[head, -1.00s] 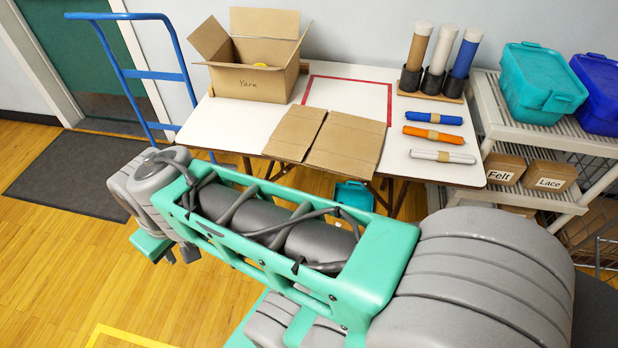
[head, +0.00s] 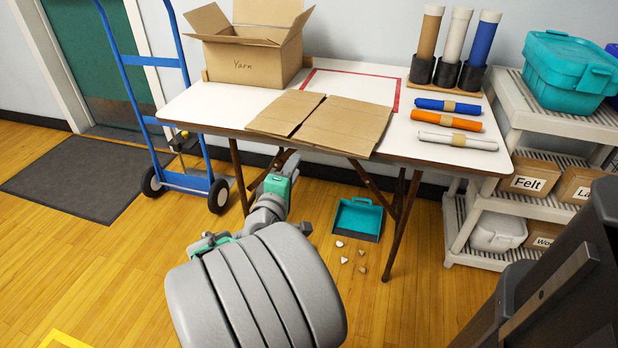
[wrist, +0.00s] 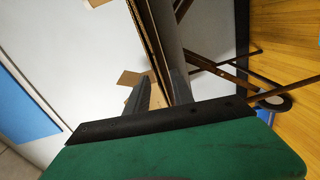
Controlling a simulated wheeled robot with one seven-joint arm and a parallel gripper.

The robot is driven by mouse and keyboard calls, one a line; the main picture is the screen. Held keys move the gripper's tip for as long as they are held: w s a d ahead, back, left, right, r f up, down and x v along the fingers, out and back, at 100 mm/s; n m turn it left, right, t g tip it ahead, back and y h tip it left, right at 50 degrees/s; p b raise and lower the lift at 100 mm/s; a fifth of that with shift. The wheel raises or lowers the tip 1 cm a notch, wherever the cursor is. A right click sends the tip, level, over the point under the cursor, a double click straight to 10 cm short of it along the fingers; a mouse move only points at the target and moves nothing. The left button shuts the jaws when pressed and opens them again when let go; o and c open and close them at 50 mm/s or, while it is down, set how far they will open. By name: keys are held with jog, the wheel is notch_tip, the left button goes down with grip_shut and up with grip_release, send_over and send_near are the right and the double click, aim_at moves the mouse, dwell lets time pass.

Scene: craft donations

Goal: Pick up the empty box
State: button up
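A brown cardboard box labelled Yarn (head: 255,65) stands upright with open flaps at the back left of the table; its inside is mostly hidden now. Flattened brown cardboard (head: 345,122) lies at the table's front edge and slightly overhangs it. My gripper (wrist: 160,88) is open in the wrist view, with two grey fingers apart. A cardboard edge (wrist: 150,45) runs toward the gap between them; I see no grip on it. In the head view, my green hand (head: 279,187) is low in front of the table's front edge; its fingertips are not clear there.
The white table (head: 205,103) carries upright tubes (head: 428,40) and several rolls (head: 448,123). A blue hand truck (head: 183,180) stands left. A teal dustpan (head: 357,217) and small bits lie on the floor below. A shelf (head: 520,110) stands right.

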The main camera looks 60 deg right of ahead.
aim_at(309, 145)
jog(key=shift+n+h, duration=0.4)
jog(key=d, duration=0.3)
jog(key=d+p, duration=0.1)
jog(key=d, duration=0.3)
jog(key=d+p, duration=0.1)
jog(key=d, duration=0.2)
jog(key=shift+w+d+r, duration=0.15)
jog(key=shift+w+d, duration=0.05)
jog(key=shift+w, duration=0.1)
grip_shut()
